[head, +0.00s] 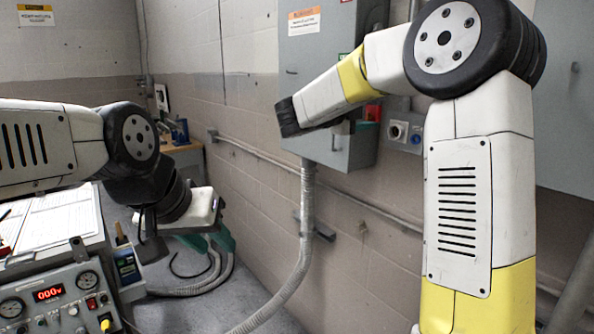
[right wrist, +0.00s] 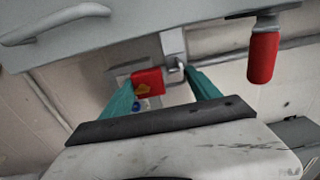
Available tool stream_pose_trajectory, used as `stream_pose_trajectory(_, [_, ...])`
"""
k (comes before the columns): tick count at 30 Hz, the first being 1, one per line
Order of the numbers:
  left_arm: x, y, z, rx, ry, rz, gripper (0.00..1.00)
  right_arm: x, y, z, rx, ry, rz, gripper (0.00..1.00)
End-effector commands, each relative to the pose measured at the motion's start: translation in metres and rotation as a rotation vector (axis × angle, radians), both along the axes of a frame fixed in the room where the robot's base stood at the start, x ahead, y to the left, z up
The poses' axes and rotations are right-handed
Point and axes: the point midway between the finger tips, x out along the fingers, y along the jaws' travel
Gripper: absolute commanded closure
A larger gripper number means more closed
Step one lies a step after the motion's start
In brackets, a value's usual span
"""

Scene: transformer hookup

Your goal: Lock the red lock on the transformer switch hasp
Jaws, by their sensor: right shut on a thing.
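The red lock (right wrist: 147,81) is between the two teal fingers of my right gripper (right wrist: 158,78) in the right wrist view, and that gripper is shut on it. The grey switch hasp (right wrist: 173,44) is just above the lock and slightly right. A metal shackle (right wrist: 181,65) shows by the hasp; I cannot tell whether it passes through.
A red-gripped lever (right wrist: 263,57) hangs to the right in the right wrist view. Conduit (head: 305,215) runs down from the box. A test set (head: 62,300) and papers (head: 65,220) are at lower left. A wall rail (head: 260,155) runs behind.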

Motion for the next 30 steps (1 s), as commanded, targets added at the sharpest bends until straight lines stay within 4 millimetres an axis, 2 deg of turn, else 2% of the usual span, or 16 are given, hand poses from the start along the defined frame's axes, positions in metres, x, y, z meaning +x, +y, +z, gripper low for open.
stream_pose_trajectory(1, [0.000,0.000,0.000,0.000,0.000,0.000,0.64,0.001,0.001,-0.009,0.005,0.019,0.001,0.58])
stream_pose_trajectory(3, [0.000,0.000,0.000,0.000,0.000,0.000,0.64,0.001,0.001,-0.009,0.005,0.019,0.002,0.58])
stream_pose_trajectory(4, [0.000,0.000,0.000,0.000,0.000,0.000,0.64,0.001,0.001,-0.009,0.005,0.019,0.002,0.25])
stream_pose_trajectory(7, [0.000,0.000,0.000,0.000,0.000,0.000,0.64,0.001,0.001,-0.009,0.005,0.018,0.002,0.05])
stream_pose_trajectory(17, [0.000,0.000,0.000,0.000,0.000,0.000,0.64,-0.002,0.003,-0.004,0.003,0.009,0.001,0.05])
stream_pose_trajectory(30, [0.000,0.000,0.000,0.000,0.000,0.000,0.64,-0.024,0.031,-0.003,0.003,0.005,0.001,0.05])
